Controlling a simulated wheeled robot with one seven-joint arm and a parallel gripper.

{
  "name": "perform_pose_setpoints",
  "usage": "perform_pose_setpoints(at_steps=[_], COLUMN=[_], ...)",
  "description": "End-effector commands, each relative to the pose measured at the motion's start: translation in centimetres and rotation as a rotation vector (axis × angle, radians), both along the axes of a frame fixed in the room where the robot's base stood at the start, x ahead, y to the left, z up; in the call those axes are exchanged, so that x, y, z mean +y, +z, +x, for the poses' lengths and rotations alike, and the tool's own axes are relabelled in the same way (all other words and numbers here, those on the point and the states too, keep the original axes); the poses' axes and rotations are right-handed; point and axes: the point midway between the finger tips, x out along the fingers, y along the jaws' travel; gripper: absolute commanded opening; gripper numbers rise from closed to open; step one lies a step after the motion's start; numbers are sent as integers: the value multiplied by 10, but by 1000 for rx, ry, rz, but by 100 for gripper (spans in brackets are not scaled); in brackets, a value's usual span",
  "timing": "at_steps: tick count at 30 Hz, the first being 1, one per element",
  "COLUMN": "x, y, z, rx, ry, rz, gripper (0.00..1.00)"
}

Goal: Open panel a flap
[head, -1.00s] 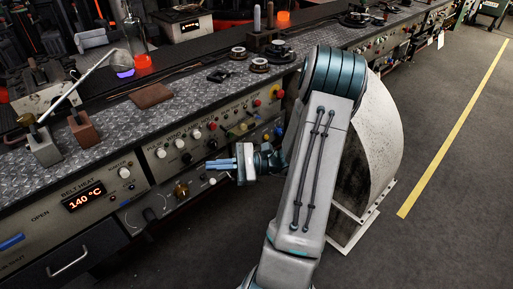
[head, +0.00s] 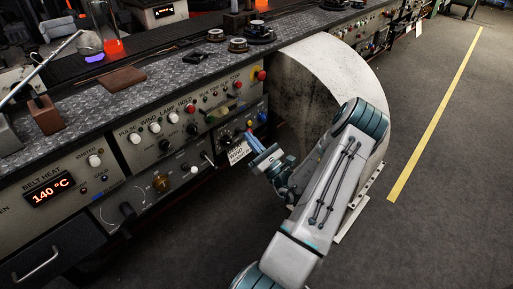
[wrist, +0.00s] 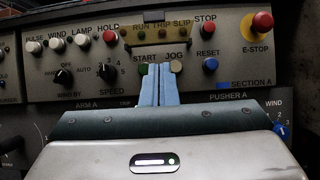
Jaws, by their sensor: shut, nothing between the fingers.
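The Section A control panel (wrist: 95,70) faces me in the wrist view. My gripper (wrist: 159,68) is shut and empty. Its blue fingers point at the panel below the strip, between the START and JOG buttons. I cannot tell whether the fingertips touch the panel. In the head view my gripper (head: 250,140) is in front of the panel's lower right part.
A red E-STOP (wrist: 262,22) and a STOP button (wrist: 208,28) are at the right. A blue RESET button (wrist: 210,64) is close beside the fingers. A curved pale guard (head: 345,75) stands right of the panel. Floor (head: 440,200) is open at the right.

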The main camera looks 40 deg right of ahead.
Motion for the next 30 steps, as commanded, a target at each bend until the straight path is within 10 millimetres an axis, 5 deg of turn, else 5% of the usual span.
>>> perform_pose_setpoints(at_steps=[6,15,30], x=[4,3,5], y=[27,59,63], z=[39,43,44], rx=[-2,0,3], ry=[1,1,1], rz=[-3,-2,0], gripper=[0,0,0])
